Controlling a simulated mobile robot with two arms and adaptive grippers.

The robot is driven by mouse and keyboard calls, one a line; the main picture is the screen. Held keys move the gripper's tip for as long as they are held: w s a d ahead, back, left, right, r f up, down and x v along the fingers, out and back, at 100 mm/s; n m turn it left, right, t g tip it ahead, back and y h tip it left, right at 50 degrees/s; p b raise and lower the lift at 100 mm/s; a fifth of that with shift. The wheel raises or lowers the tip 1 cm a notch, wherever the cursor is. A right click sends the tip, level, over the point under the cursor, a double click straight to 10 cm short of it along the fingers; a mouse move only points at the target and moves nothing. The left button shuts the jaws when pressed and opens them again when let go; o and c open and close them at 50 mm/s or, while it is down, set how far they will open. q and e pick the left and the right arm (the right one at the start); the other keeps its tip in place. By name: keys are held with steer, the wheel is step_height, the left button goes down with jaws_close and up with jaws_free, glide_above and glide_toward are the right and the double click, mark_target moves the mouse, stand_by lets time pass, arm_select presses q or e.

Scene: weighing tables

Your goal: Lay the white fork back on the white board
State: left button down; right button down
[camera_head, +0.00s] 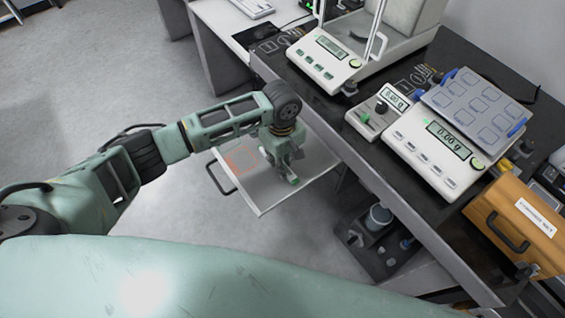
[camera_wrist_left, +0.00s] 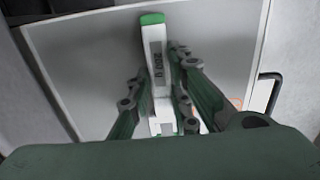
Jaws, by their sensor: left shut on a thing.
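The white fork (camera_wrist_left: 154,35) shows in the left wrist view as a narrow white bar with a green end and a dark printed label. My left gripper (camera_wrist_left: 159,70) is shut on it, with one finger along each side. The white board (camera_head: 315,162) is a flat panel sticking out from the bench side in the head view; it also fills the background of the wrist view (camera_wrist_left: 85,65). In the head view my left gripper (camera_head: 288,178) is over the board and hides most of the fork. I cannot tell whether the fork touches the board. My right gripper is not in view.
An orange-red outline (camera_head: 241,157) marks the board's left part. The dark bench (camera_head: 365,150) beside it carries a balance with a glass shield (camera_head: 325,55), a flat-pan balance (camera_head: 436,150) and a small meter (camera_head: 380,110). A wooden case (camera_head: 520,225) stands at the right.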

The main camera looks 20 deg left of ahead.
arm_select(q)
steer(key=shift+f, duration=0.55)
steer(key=shift+s+f, duration=0.15)
steer(key=shift+f, duration=0.2)
steer(key=c, duration=1.9)
jaws_free()
steer(key=shift+o, duration=1.4)
steer(key=shift+f, duration=0.25)
steer(key=shift+s, duration=0.1)
step_height(320, 180, up, 13)
steer(key=shift+w+r, duration=0.15)
steer(key=shift+w, duration=0.25)
